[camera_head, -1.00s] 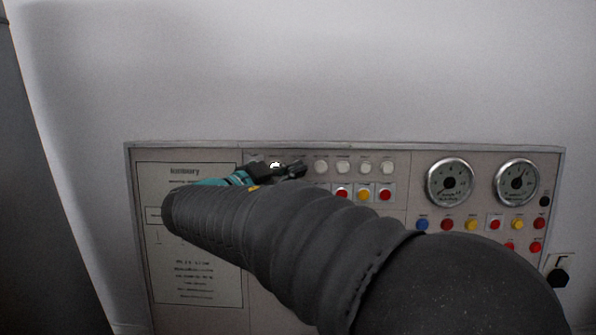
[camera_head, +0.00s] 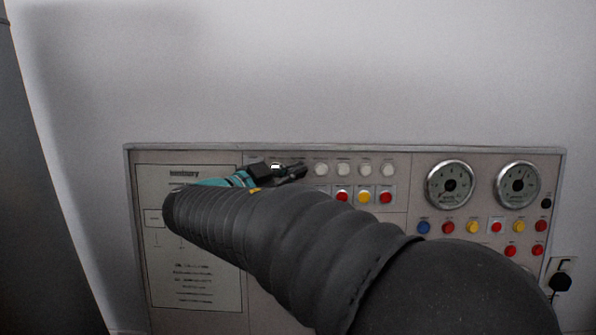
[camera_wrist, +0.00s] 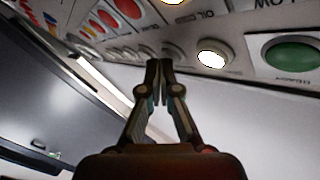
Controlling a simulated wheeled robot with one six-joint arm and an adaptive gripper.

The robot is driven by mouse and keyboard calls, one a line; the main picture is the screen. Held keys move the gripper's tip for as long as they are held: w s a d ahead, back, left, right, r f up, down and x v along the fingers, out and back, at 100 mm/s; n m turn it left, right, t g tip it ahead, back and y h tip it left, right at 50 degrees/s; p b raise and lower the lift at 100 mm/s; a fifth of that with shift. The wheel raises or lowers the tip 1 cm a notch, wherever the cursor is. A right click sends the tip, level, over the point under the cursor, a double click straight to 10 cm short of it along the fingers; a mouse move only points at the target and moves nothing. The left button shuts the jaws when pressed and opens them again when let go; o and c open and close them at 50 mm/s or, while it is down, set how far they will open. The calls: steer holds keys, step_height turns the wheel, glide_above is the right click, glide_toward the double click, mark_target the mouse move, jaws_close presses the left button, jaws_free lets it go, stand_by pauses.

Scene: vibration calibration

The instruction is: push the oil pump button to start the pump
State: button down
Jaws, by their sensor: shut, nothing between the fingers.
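My gripper (camera_wrist: 158,66) is shut and empty, its fingertips close to the row of round white buttons on the control panel (camera_head: 228,307). In the wrist view one round white button (camera_wrist: 212,59) glows, just right of the fingertips and apart from them in the picture. A label with "OIL" stands near this glowing button; the rest of it is hard to read, so I cannot tell for sure which is the oil pump button. In the head view the glow shows beside my gripper (camera_head: 300,170), partly hidden by it. Contact with a button cannot be told.
A large green button (camera_wrist: 292,54) sits right of the glowing one. Red and yellow buttons (camera_head: 363,196) lie below the white row. Two round gauges (camera_head: 450,185) and more coloured buttons are on the right. The wall above the panel is clear.

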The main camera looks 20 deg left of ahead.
steer(key=shift+w, duration=0.2)
steer(key=shift+s, duration=0.1)
stand_by(0.4)
steer(key=shift+s+d+r, duration=0.1)
steer(key=shift+s+d, duration=0.05)
steer(key=shift+s, duration=0.55)
steer(key=shift+s, duration=0.1)
steer(key=s, duration=0.3)
steer(key=s+d+r, duration=0.1)
steer(key=shift+s, duration=0.3)
stand_by(0.5)
